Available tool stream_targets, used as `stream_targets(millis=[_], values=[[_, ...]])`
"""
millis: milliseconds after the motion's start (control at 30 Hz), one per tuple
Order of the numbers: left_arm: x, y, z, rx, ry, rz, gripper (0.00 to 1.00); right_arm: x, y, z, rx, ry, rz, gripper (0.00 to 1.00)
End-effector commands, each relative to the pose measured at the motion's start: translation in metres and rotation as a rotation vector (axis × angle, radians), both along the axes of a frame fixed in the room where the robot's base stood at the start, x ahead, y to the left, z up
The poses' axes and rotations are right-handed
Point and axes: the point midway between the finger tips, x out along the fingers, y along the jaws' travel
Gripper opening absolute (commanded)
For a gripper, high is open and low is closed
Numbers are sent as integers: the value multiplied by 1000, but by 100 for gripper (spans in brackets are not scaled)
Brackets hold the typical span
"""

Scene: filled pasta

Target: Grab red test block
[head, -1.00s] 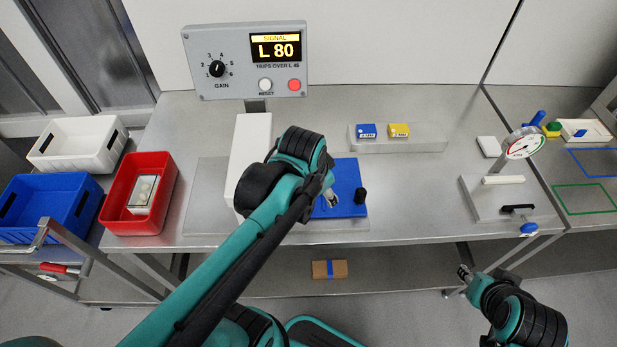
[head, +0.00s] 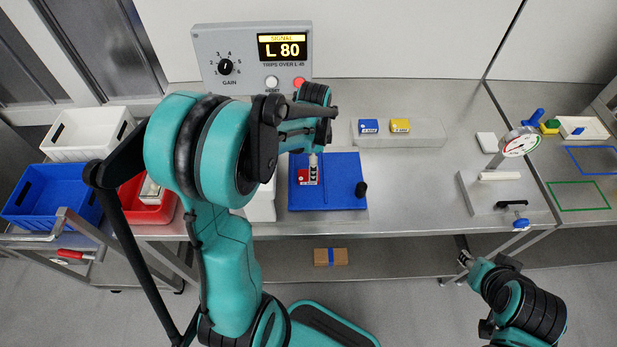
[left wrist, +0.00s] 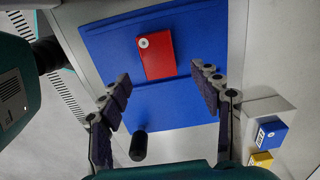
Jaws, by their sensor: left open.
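The red test block (head: 306,175) lies on the blue board (head: 328,198) on the table. In the left wrist view the red block (left wrist: 158,57) lies flat on the blue board, with a small white round mark at one corner. My left gripper (left wrist: 160,92) is open and empty, its two fingers apart, with the block showing between and beyond the fingertips. In the head view the left gripper (head: 313,160) is over the board beside the block and partly covers it. My right gripper (head: 464,259) is away at the lower right, small, its jaws unclear.
A black knob (head: 361,189) stands on the board's right side. Blue (head: 368,126) and yellow (head: 400,126) blocks sit on a grey stand (head: 430,133). A control box (head: 215,40) reads L 80.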

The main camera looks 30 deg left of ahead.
Motion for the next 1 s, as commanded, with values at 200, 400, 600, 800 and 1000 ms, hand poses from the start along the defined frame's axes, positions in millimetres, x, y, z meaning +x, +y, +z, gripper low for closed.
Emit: stream_targets(millis=[200, 400, 600, 800, 1000], values=[[-1, 1, -35, 1, -1, 1, 64, 0, 0, -16, 0, 0, 0, 36], [-1, 0, -41, 1, -1, 1, 64, 0, 0, -17, 0, 0, 0, 36], [-1, 0, -41, 1, -1, 1, 45, 0, 0, -16, 0, 0, 0, 36], [-1, 0, -41, 1, -1, 1, 10, 0, 0, -16, 0, 0, 0, 36], [-1, 0, -41, 1, -1, 1, 5, 0, 0, -16, 0, 0, 0, 36]])
